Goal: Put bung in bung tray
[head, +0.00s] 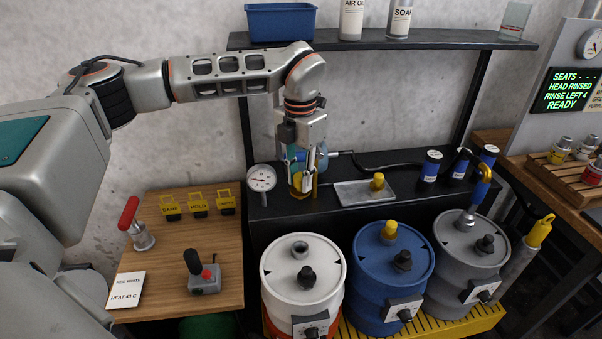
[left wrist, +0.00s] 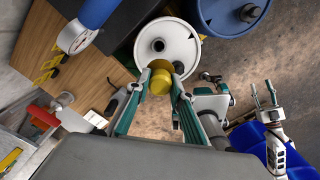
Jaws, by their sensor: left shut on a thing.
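My left gripper (head: 302,182) is shut on a yellow bung, held in the air above the back shelf, to the left of the tray. In the left wrist view the bung (left wrist: 160,78) sits between the fingertips of that gripper (left wrist: 161,70). The metal bung tray (head: 352,194) lies on the black shelf with another yellow bung (head: 378,181) on it. The white drum (head: 301,275) has an open hole in its lid, below the gripper. In the left wrist view my right gripper (left wrist: 265,95) shows with its fingers apart and empty.
A round dial gauge (head: 262,178) stands left of the gripper. Blue-and-black cylinders (head: 430,167) stand right of the tray. The blue drum (head: 391,262) has a yellow bung in its lid; the grey drum (head: 468,245) holds a blue-handled fitting. An upper shelf (head: 430,38) hangs behind.

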